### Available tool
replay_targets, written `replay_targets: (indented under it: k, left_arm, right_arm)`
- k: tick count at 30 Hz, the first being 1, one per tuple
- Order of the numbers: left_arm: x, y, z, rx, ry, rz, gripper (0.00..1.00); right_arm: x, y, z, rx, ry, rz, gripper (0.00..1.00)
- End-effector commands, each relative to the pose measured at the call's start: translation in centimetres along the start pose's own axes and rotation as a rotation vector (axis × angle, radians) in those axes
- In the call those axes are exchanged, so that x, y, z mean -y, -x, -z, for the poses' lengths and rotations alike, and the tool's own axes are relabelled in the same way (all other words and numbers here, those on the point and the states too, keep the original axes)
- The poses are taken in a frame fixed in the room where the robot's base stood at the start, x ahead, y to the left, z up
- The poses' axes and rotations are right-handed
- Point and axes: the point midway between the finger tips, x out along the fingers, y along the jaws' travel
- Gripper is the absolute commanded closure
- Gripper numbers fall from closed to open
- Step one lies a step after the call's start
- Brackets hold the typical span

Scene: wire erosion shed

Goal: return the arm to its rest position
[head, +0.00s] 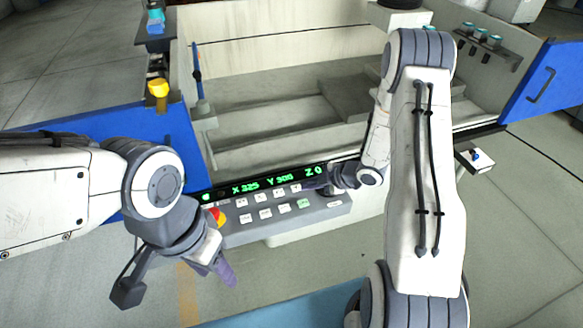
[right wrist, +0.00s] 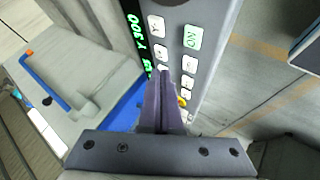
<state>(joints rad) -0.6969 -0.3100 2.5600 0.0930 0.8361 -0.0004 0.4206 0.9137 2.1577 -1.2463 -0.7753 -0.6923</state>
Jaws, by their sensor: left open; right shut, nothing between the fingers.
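My right arm (head: 428,180) reaches forward over the control panel from the right in the head view. Its gripper (head: 310,184) is at the upper right of the panel's button rows, partly hidden by its own wrist. In the right wrist view the purple fingers (right wrist: 164,78) are together and empty, pointing at the button area; contact with the panel cannot be told. My left gripper (head: 226,270) hangs open and empty in front of the panel's left end, pointing down, with its fingers overlapping in the view.
The control panel (head: 243,236) has a green display (head: 265,184), white buttons, one green button (head: 304,203) and a red-yellow stop knob (head: 217,218). Behind it is an open machine tank (head: 270,125). A blue door (head: 545,88) stands right. Floor shows in front, with a blue surface at bottom.

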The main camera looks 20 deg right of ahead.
Motion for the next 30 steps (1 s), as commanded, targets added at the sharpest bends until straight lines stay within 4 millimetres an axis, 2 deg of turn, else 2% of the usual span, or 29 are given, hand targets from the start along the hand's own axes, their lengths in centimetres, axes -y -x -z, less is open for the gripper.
replay_targets:
  k: [5,8,11,14,17,20,23,24,27,30]
  left_arm:
    - [0.0,0.0,0.0,0.0,0.002,0.0,0.5]
    - [0.0,0.0,0.0,0.0,0.002,0.0,0.5]
    - [0.0,0.0,0.0,0.0,0.001,0.0,0.5]
    - [0.0,0.0,0.0,0.0,0.001,0.0,0.5]
    - [0.0,0.0,0.0,0.0,0.001,0.0,0.5]
    - [0.0,0.0,0.0,0.0,0.001,0.0,0.5]
    - [0.0,0.0,0.0,0.0,0.001,0.0,0.5]
    - [0.0,0.0,0.0,0.0,0.001,0.0,0.5]
    - [0.0,0.0,0.0,0.0,0.001,0.0,0.5]
    - [0.0,0.0,0.0,0.0,0.001,0.0,0.5]
  right_arm:
    - [-0.1,0.0,0.1,0.005,0.0,0.0,1.0]
    - [-1.1,0.1,0.9,0.052,-0.004,0.007,1.0]
    - [-2.9,0.7,3.0,0.161,-0.036,0.015,1.0]
    - [-4.4,2.2,6.6,0.3,-0.114,0.009,1.0]
    - [-4.3,4.7,10.9,0.42,-0.236,-0.003,1.0]
    - [-2.3,7.7,15.6,0.506,-0.38,-0.002,1.0]
    - [1.5,11.1,20.0,0.567,-0.537,0.031,1.0]
    - [3.4,12.6,21.7,0.586,-0.598,0.055,1.0]
    - [8.1,16.0,24.9,0.626,-0.728,0.132,1.0]
    - [12.0,18.8,27.0,0.66,-0.815,0.211,1.0]
